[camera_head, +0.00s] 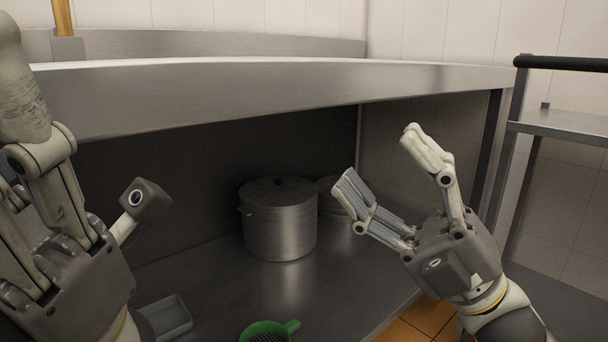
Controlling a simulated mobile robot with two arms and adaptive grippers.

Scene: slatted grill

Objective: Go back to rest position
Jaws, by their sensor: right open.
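My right gripper (386,165) is on the right side of the head view, with its fingers spread wide apart and nothing between them. It points up and to the left, below the level of the steel worktop edge. My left gripper (38,190) is large and close at the left edge. Its fingers point upward and are partly cut off by the frame, so its opening is unclear. No object shows in it.
A steel worktop (250,88) runs across above a lower shelf (290,295). On the shelf stand a lidded pot (279,225), another partly hidden pot (333,200), a green strainer (285,328) and a grey tray (167,317). A steel rack (560,122) stands right.

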